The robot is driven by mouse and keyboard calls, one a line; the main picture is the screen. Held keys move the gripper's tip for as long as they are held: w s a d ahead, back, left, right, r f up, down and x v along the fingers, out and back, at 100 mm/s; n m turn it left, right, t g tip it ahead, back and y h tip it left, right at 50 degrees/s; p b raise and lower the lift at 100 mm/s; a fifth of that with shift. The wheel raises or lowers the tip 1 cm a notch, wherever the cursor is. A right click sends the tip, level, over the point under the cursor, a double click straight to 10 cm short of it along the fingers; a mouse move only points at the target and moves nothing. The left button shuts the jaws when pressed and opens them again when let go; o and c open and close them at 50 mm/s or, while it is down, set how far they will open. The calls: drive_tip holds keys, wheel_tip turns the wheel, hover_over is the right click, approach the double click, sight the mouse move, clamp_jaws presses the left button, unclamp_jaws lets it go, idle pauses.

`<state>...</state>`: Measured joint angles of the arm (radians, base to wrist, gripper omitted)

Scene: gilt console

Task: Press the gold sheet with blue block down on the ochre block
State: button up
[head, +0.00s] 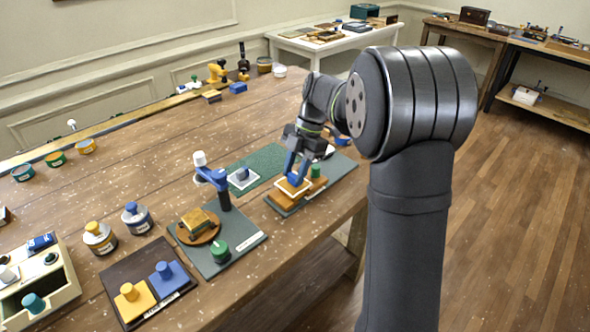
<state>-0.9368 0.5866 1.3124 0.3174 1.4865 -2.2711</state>
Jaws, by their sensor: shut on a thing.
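My gripper (295,163) reaches down from the right over a grey-green board (336,176) near the table's right edge. Under the block is a flat gold sheet with a pale rim (306,187). The ochre block (279,196) shows as an orange-brown edge below the sheet. The sheet lies on or just above it; I cannot tell if they touch. A green block (315,171) stands just right of the sheet.
A green mat (262,162) with a white tile (243,177) lies to the left. A blue post with an arm (222,190) rises from another board (240,238) with a wooden disc (201,233). Yellow (134,300) and blue (167,278) knobbed blocks stand front left.

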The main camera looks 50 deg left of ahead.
drive_tip(key=shift+f, duration=0.75)
idle(1.1)
drive_tip(key=shift+r, duration=3.6)
